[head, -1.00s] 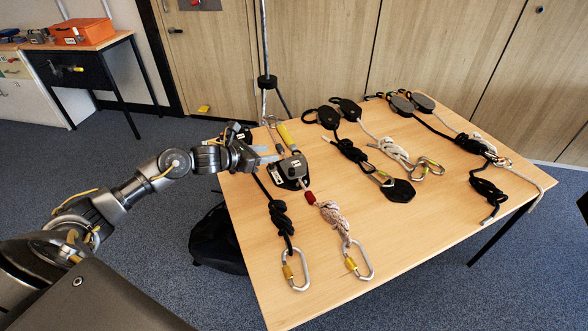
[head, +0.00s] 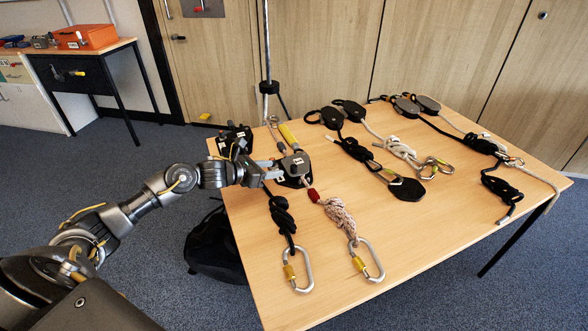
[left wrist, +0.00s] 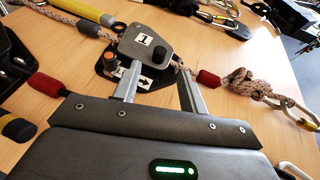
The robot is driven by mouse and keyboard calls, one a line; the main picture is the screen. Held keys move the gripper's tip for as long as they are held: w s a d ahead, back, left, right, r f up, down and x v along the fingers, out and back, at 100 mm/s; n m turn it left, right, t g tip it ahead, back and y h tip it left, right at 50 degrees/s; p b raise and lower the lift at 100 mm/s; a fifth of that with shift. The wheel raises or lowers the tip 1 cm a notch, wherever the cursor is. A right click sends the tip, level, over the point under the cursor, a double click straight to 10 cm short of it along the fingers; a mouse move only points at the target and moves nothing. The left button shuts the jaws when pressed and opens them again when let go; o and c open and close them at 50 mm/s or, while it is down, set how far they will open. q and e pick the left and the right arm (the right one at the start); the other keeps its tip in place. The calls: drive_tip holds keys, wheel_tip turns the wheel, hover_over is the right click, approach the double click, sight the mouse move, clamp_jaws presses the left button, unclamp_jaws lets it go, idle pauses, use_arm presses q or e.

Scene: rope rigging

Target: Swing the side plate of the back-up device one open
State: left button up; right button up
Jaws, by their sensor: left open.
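The back-up device one (head: 297,164) lies near the left end of the table, with a grey side plate over a black plate. My left gripper (head: 277,172) is at the device's left side. In the left wrist view its two fingers (left wrist: 158,84) are apart, at the device's near edge, with nothing clearly between them; contact cannot be told. My right gripper is out of view.
Another black device (head: 234,138) lies behind my left wrist. A black knotted rope (head: 281,215) and steel carabiners (head: 369,260) lie in front. More pulleys and ropes (head: 400,150) fill the right side. The table's (head: 345,215) middle front is clear.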

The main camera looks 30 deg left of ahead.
sight(293, 167)
use_arm(q)
drive_tip(key=x, duration=0.8)
drive_tip(key=shift+w+d+f+p, duration=0.15)
drive_tip(key=shift+w+d+p, duration=0.05)
drive_tip(key=shift+w+p, duration=0.1)
drive_tip(key=shift+w+d+f, duration=0.2)
drive_tip(key=shift+w+f, duration=0.05)
drive_tip(key=shift+w, duration=0.3)
drive_tip(key=c, duration=0.8)
clamp_jaws()
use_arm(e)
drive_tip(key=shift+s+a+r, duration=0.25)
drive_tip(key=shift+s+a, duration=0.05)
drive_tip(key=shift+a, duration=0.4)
